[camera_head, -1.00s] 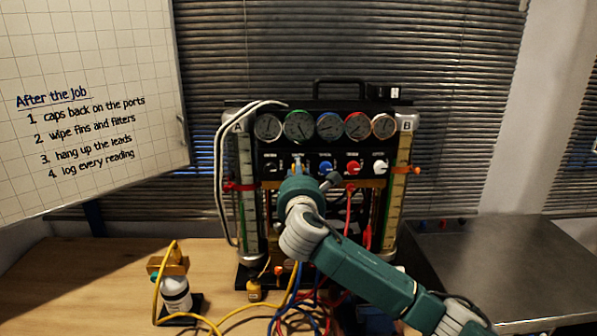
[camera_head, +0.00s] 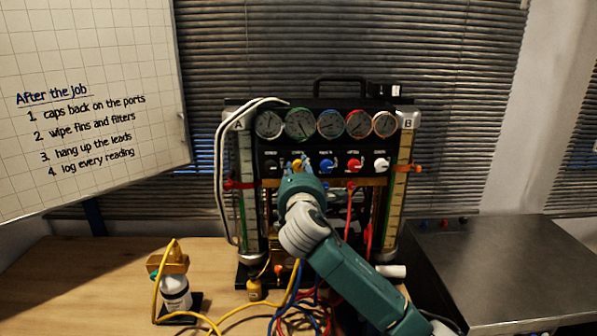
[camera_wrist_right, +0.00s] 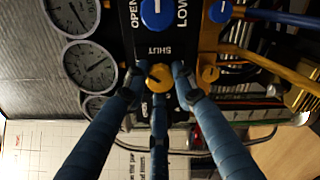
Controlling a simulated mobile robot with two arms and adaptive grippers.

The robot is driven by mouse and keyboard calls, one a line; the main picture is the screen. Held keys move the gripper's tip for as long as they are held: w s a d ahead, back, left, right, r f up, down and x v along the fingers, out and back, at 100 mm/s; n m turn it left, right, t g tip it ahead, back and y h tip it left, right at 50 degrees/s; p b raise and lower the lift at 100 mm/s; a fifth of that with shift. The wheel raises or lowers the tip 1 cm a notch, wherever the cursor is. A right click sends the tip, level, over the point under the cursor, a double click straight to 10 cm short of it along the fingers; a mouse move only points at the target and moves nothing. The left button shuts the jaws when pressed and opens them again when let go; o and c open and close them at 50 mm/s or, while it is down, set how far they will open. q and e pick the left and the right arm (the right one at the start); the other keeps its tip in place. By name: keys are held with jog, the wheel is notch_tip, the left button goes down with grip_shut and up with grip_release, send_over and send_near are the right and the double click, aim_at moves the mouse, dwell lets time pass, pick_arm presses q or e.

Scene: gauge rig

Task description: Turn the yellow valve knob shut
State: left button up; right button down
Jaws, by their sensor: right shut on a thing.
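The yellow valve knob (camera_head: 297,163) is on the black panel of the gauge rig, below the row of gauges. In the right wrist view the yellow knob (camera_wrist_right: 159,77) shows between my blue fingers, beside the printed word SHUT; a small dark mark is on its face. My right gripper (camera_head: 304,164) is at the panel, its fingertips around the knob. In the right wrist view the right gripper (camera_wrist_right: 160,84) is shut on the knob, with one finger on each side and one below. Part of the knob's rim is hidden by the fingers. My left gripper is not in view.
A blue knob (camera_head: 325,165), a red knob (camera_head: 354,166) and a white knob (camera_head: 380,166) sit right of it. Coloured hoses (camera_head: 300,305) hang below the rig. A bottle with a brass top (camera_head: 175,290) stands at left. The metal surface (camera_head: 500,265) at right is mostly clear.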

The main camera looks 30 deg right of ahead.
jog(key=m+b, duration=0.1)
jog(key=m, duration=0.4)
jog(key=shift+d+m, duration=0.1)
jog(key=shift+m, duration=0.3)
jog(key=m+b, duration=0.1)
jog(key=m, duration=0.3)
jog(key=shift+f+m, duration=0.1)
jog(key=shift+m, duration=0.6)
jog(key=c, duration=1.4)
grip_release()
jog(key=shift+s+d, duration=0.1)
jog(key=shift+s+a, duration=0.1)
jog(key=shift+a, duration=0.1)
jog(key=v, duration=1.1)
jog(key=shift+s, duration=0.35)
